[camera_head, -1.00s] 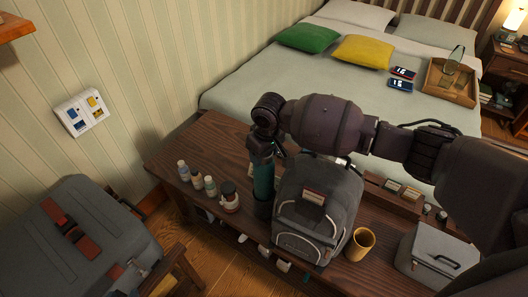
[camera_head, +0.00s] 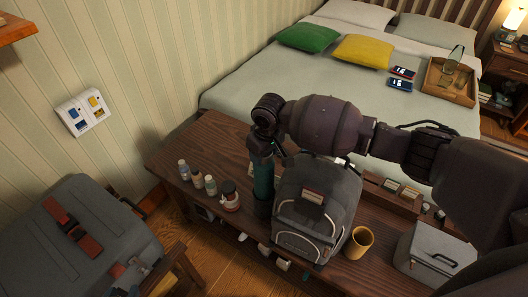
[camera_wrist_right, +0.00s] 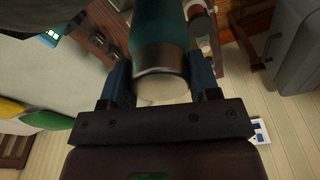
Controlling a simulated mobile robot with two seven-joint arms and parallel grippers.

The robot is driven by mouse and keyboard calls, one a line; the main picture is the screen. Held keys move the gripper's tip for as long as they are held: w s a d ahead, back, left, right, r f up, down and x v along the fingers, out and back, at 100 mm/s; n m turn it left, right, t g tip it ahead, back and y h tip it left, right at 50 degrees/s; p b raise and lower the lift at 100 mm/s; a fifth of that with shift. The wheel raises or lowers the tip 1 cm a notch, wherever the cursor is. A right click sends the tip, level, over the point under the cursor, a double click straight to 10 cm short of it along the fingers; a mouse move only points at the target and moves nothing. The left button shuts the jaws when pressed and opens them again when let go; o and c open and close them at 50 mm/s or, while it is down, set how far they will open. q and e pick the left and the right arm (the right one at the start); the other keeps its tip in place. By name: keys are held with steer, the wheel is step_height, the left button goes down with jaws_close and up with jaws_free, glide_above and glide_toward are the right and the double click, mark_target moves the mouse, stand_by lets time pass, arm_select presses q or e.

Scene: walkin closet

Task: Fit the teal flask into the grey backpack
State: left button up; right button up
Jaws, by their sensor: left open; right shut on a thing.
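The grey backpack (camera_head: 316,212) stands upright on the dark wooden bench. The teal flask (camera_head: 263,181) is upright close against the backpack's left side. A dark cylinder shape (camera_head: 262,208) surrounds or forms its lower end; I cannot tell whether it is a side pocket or the flask's base. My right gripper (camera_head: 262,158) is above and shut on the flask's upper part. In the right wrist view the flask (camera_wrist_right: 158,35), with a metal band and pale end, sits between the blue fingers of the gripper (camera_wrist_right: 160,85). My left gripper is not in view.
Several small bottles (camera_head: 210,185) stand left of the flask. A yellow cup (camera_head: 359,243) and a grey case (camera_head: 430,256) stand right of the backpack. A wooden organiser (camera_head: 385,195) lies behind it. A grey suitcase (camera_head: 85,240) is at lower left, the bed (camera_head: 240,95) behind.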

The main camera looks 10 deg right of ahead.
steer(key=shift+f, duration=0.1)
stand_by(0.3)
steer(key=shift+f+b, duration=0.3)
steer(key=shift+f, duration=0.55)
steer(key=o, duration=1.8)
steer(key=shift+f, duration=0.1)
